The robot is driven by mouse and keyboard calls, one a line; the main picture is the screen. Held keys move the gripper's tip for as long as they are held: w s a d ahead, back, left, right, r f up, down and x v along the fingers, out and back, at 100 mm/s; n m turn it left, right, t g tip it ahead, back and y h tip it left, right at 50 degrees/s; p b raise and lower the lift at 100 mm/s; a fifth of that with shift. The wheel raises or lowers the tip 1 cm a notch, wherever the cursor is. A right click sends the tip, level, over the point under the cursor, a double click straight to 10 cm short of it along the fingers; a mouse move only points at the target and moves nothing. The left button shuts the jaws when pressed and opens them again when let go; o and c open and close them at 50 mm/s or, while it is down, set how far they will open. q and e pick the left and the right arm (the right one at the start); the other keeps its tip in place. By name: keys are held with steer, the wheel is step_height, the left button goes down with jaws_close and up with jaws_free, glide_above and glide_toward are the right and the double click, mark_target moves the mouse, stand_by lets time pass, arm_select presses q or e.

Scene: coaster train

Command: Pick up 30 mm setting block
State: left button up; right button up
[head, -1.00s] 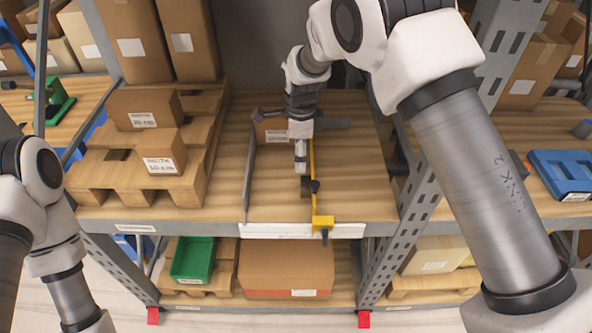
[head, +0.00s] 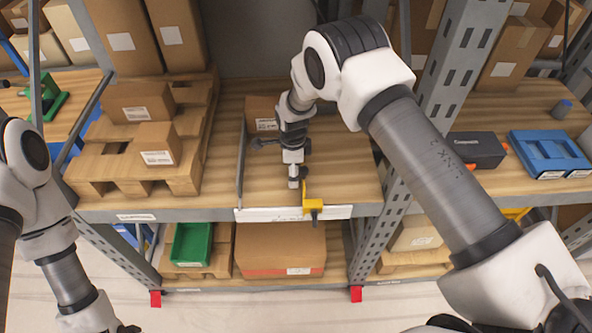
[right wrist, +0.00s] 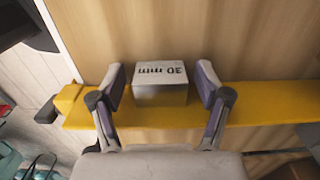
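The 30 mm setting block (right wrist: 161,84) is a small block with a pale face marked "30 mm", upside down in the right wrist view. It is at a yellow rail (right wrist: 258,115) over the wooden shelf. My right gripper (right wrist: 162,90) is open, with one finger on each side of the block and a visible gap at both sides. In the head view my right gripper (head: 294,184) points down over the shelf, beside the yellow end stop (head: 314,206). The block cannot be made out there. My left arm is at the left; its gripper is out of frame.
A grey guide rail (head: 241,165) runs along the left of the work area. A pallet with cartons (head: 157,144) stands further left, and a carton (head: 262,112) is behind my gripper. A rack upright (head: 400,185) and a blue case (head: 550,152) are at the right.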

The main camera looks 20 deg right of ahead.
steer(key=c, duration=1.1)
jaws_close()
steer(key=shift+r, duration=0.1)
